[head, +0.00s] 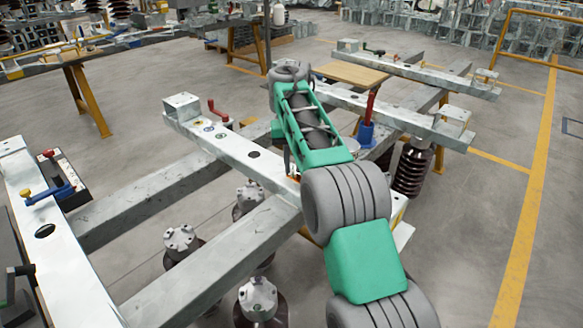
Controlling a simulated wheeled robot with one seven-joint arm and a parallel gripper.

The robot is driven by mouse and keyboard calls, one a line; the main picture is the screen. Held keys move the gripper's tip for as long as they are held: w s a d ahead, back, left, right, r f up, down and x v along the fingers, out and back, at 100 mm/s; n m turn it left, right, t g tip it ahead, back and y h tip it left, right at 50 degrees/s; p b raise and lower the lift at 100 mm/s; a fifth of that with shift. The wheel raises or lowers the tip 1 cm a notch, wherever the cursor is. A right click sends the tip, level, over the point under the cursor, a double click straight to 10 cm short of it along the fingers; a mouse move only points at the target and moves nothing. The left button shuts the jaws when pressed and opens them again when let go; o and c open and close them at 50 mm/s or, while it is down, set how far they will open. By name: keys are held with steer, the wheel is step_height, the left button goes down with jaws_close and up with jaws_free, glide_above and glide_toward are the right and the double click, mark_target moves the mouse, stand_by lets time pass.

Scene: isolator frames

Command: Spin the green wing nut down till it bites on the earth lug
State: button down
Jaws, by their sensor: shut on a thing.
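I cannot make out the green wing nut or the earth lug in the head view. My green and grey arm rises from the bottom right and reaches to the upper middle, crossing in front of the middle steel beam (262,174). My gripper does not show; it is hidden beyond or behind my own arm, so whatever is at its fingertips is hidden too. Several small coloured round marks (208,129) lie on the middle beam near its left end, too small to identify.
A red crank handle (218,111) stands on the middle beam. A blue base with a red handle (367,130) stands right of my arm. A blue lever (50,190) is on the left beam. Brown insulators (411,172) stand below the beams. Open floor (480,220) lies right.

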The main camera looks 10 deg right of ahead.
mark_target(295, 172)
steer(key=m+p, duration=0.1)
steer(key=m, duration=0.1)
steer(key=m+p, duration=0.1)
steer(key=m, duration=0.2)
steer(key=shift+s+d, duration=0.15)
steer(key=shift+s, duration=0.05)
steer(key=m+p, duration=0.2)
steer(key=m, duration=0.1)
steer(key=shift+m, duration=0.4)
steer(key=shift+s+d+f+m+p, duration=0.1)
steer(key=shift+m+p, duration=0.25)
steer(key=shift+m, duration=0.25)
steer(key=shift+f+m+p, duration=0.1)
steer(key=shift+m+p, duration=0.25)
steer(key=shift+m, duration=0.25)
steer(key=c, duration=1.4)
jaws_free()
steer(key=shift+r, duration=0.1)
steer(key=shift+o, duration=0.2)
step_height(295, 172, up, 8)
steer(key=p, duration=0.6)
